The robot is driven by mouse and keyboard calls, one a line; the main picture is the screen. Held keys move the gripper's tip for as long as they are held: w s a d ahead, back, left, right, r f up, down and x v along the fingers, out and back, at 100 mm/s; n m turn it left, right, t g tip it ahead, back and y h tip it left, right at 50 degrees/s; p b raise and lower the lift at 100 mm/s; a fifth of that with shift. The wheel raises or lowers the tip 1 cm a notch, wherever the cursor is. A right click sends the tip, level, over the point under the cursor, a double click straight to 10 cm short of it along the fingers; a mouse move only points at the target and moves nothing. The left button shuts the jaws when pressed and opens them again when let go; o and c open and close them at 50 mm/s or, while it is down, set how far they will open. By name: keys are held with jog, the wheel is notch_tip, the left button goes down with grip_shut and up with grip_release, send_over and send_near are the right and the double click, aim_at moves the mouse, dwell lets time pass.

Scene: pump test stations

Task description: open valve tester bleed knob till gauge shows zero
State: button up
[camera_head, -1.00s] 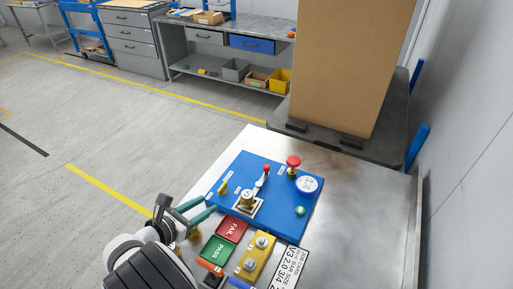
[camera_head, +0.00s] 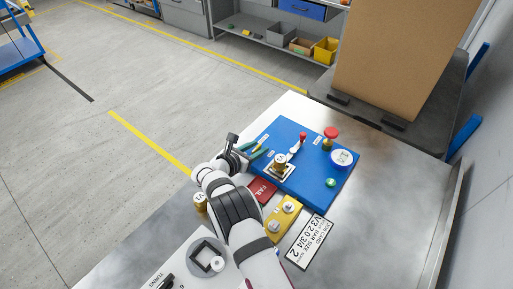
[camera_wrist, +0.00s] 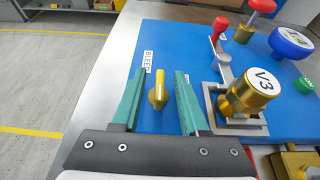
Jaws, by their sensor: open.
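The valve tester is a blue panel (camera_head: 312,187) on the metal bench. Its brass bleed knob (camera_wrist: 158,90), beside a BLEED label (camera_wrist: 148,61), is a narrow upright bar in the wrist view. My gripper (camera_wrist: 156,86) is open with its green fingers on either side of the knob, a gap showing on both sides. In the head view my gripper (camera_head: 256,149) is at the panel's left edge. The round white-faced gauge (camera_head: 342,157) is at the panel's right; it also shows in the wrist view (camera_wrist: 292,40). I cannot read its needle.
A brass valve marked V3 (camera_wrist: 252,90) sits in a clamp (camera_wrist: 215,103) close right of my fingers. A red-handled lever (camera_head: 299,143) and a red mushroom knob (camera_head: 331,132) stand behind. A red tray (camera_head: 262,191) and yellow block (camera_head: 282,219) lie in front.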

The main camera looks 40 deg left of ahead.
grip_shut()
dwell(0.5)
jog(key=n+y, duration=0.2)
jog(key=y, duration=0.1)
jog(key=shift+n+g, duration=0.3)
jog(key=shift+n, duration=0.1)
jog(key=shift+n+g+y, duration=0.5)
jog(key=shift+n+y, duration=0.9)
jog(key=shift+y, duration=0.3)
grip_release()
